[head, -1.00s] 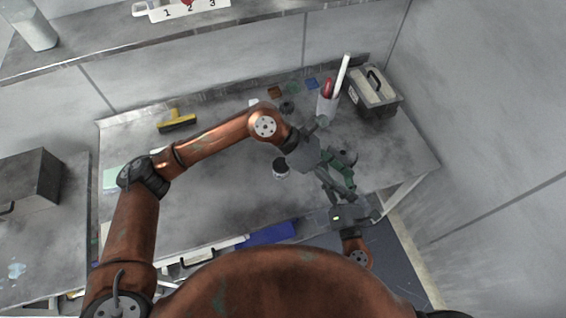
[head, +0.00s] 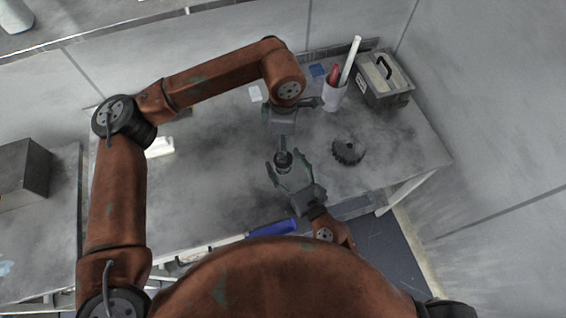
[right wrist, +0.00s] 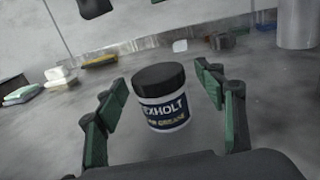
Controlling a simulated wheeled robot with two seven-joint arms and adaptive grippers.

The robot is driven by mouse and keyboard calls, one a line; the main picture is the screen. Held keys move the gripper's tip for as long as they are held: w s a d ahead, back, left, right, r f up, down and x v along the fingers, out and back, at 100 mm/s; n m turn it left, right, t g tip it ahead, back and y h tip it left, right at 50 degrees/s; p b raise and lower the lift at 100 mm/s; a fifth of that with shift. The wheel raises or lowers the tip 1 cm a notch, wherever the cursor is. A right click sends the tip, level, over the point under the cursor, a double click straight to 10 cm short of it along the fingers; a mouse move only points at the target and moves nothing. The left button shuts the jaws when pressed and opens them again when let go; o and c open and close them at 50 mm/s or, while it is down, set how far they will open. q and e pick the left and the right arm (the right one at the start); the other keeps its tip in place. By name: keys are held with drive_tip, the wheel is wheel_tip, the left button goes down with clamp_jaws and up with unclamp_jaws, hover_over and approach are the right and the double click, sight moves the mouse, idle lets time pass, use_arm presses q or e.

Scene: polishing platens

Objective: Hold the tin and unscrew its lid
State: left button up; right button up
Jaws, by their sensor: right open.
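The tin (head: 283,158) has a black lid and a white and dark blue label; it stands upright on the grey worktable (head: 205,190). It also shows in the right wrist view (right wrist: 165,112). My right gripper (head: 287,163) comes in from the lower right, open, with one finger on each side of the tin. In the right wrist view its green finger pads (right wrist: 158,76) have visible gaps to the tin. My left gripper (head: 282,122) is just beyond the tin in the head view; its fingers are not clear. The lid is on the tin.
A black toothed disc (head: 348,151) lies to the right of the tin. A white cup (head: 334,98) with rolls and a grey toolbox (head: 400,88) stand at the back right. A white card (head: 255,93) and a blue card (head: 317,71) lie near the back.

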drive_tip(key=shift+w+a, duration=0.35)
drive_tip(key=shift+w, duration=0.2)
drive_tip(key=shift+c, duration=0.7)
clamp_jaws()
